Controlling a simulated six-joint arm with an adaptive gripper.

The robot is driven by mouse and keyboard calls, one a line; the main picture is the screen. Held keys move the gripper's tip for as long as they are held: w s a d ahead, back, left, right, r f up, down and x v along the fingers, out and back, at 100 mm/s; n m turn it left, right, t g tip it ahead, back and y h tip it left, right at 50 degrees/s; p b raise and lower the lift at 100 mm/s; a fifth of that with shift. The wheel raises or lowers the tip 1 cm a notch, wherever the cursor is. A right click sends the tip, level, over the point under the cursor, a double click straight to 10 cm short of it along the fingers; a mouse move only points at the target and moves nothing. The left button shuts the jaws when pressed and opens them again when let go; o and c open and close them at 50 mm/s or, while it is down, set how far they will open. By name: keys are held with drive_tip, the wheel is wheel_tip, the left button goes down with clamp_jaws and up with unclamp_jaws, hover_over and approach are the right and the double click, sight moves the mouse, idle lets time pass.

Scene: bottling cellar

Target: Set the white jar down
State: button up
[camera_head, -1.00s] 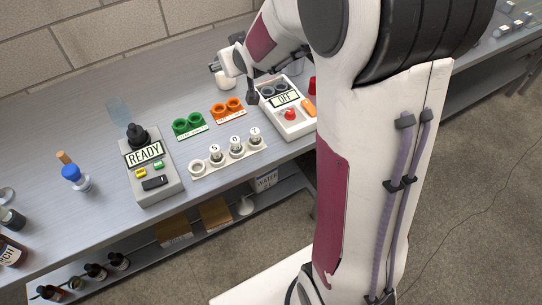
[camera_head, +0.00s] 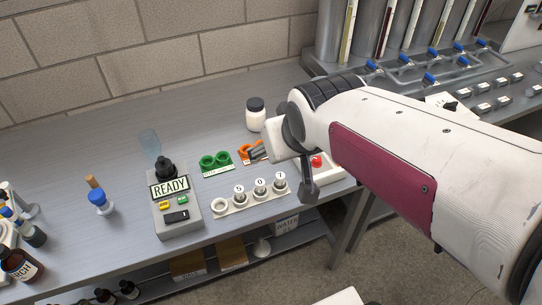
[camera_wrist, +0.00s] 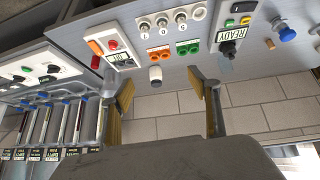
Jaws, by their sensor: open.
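The white jar (camera_head: 256,119) has a dark lid and stands upright on the grey bench, behind the orange holders. In the wrist view the jar (camera_wrist: 155,74) shows in the gap between my fingers, apart from both. My gripper (camera_head: 284,170) is in front of the jar, over the bench. In the wrist view my gripper (camera_wrist: 163,90) has its two fingers spread wide with nothing between their pads. Part of the gripper is hidden by my arm in the head view.
The READY device (camera_head: 175,205), green holders (camera_head: 215,161), orange holders (camera_head: 250,151) and a numbered strip (camera_head: 250,193) stand near the front. The bench left of the jar is largely clear.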

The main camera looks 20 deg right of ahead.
drive_tip(key=s+a+g+y, duration=0.1)
drive_tip(key=s+a, duration=0.2)
drive_tip(key=s, duration=1)
drive_tip(key=shift+f+g, duration=0.4)
